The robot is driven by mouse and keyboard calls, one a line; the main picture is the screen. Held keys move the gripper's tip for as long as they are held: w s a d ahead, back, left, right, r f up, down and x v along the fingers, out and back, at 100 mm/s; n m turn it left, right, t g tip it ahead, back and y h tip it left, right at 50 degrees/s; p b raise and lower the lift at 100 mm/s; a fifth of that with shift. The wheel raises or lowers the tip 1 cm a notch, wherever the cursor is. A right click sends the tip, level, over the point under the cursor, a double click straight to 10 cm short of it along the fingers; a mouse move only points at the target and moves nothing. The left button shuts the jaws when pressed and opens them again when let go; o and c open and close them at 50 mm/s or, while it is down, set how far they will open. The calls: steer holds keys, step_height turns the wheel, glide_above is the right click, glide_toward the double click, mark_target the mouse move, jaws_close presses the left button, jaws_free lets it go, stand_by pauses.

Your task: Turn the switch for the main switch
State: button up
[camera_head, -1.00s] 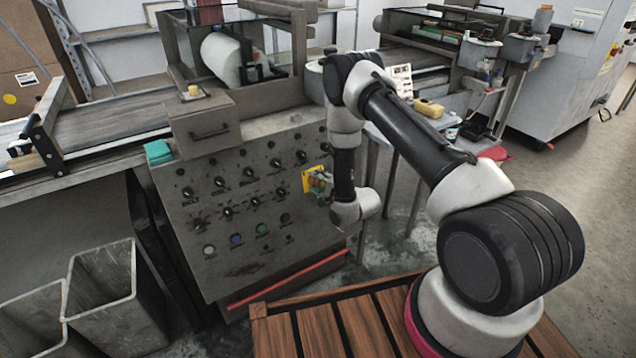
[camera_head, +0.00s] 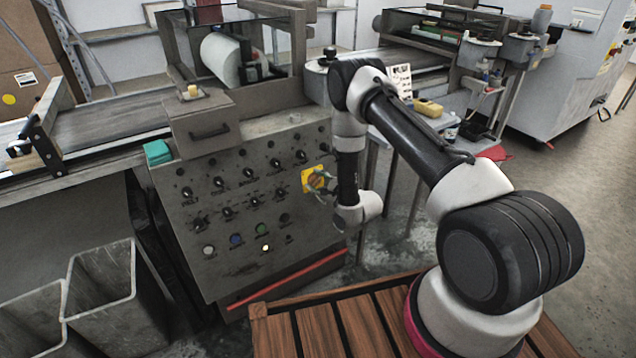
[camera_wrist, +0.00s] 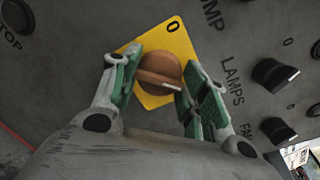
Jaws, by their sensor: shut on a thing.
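The main switch (camera_wrist: 159,72) is a round orange-brown knob with a pale pointer mark, on a yellow plate (camera_wrist: 178,41) with a "0" at its upper corner. In the wrist view the pointer mark lies toward the lower right, away from the "0". My gripper (camera_wrist: 163,80) has its green-padded fingers on either side of the knob and is shut on it. In the head view the yellow plate (camera_head: 312,176) is at the right side of the grey panel, with my gripper (camera_head: 321,187) in front, partly hiding the knob.
The sloped control panel (camera_head: 215,265) carries several black knobs and buttons. One small lamp (camera_head: 265,248) low on it glows white. "PUMP" and "LAMPS" knobs (camera_wrist: 272,73) sit near my right finger. Grey bins (camera_head: 105,290) stand at the lower left.

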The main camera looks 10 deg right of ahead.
stand_by(0.5)
steer(key=o, duration=1)
steer(key=shift+o, duration=0.2)
steer(key=v, duration=1.2)
steer(key=shift+f, duration=0.1)
